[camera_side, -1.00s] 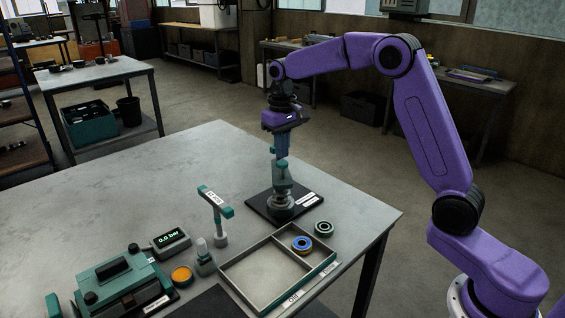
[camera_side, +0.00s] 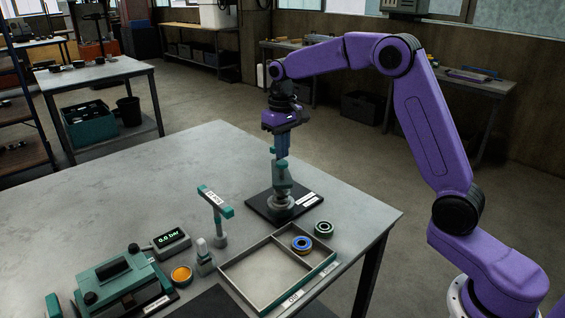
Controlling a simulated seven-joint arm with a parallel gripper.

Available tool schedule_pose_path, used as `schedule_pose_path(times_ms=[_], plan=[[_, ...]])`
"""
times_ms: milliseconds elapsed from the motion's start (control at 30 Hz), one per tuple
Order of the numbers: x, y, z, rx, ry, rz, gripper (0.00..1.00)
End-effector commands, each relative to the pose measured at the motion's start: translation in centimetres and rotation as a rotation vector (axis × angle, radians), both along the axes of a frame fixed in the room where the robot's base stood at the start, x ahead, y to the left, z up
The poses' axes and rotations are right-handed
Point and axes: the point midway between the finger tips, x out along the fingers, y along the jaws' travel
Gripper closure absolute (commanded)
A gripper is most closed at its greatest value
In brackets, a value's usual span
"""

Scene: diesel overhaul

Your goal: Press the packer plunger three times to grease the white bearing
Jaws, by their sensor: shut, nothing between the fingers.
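The packer (camera_side: 283,176) is a teal and grey upright device on a black base plate (camera_side: 260,204) with a white label. My gripper (camera_side: 281,153) points straight down over it, with its fingers shut and empty. The fingertips are at the top of the plunger; I cannot tell whether they touch it or sit just above. No white bearing can be made out; the inside of the packer's grey lower part is hidden.
A divided tray (camera_side: 236,288) stands in front of the packer. A labelled teal T-handle (camera_side: 218,214) stands left of it. A gauge reading 0.0 bar (camera_side: 170,239), an orange-topped tin (camera_side: 181,275) and a teal fixture (camera_side: 113,275) are at lower left. The table's far left is clear.

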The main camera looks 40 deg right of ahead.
Motion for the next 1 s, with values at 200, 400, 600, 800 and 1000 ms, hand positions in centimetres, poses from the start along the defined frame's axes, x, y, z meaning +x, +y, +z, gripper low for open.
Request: schedule_pose_path(times_ms=[200,400,600,800,1000], plan=[[0.0,0.0,-0.4,0.000,0.002,0.000,1.00],[0.0,0.0,-1.1,0.000,0.001,0.000,1.00],[0.0,0.0,-1.8,0.000,0.001,0.000,1.00],[0.0,0.0,-2.5,0.000,0.003,0.000,1.00],[0.0,0.0,-3.2,0.000,0.001,0.000,1.00]])
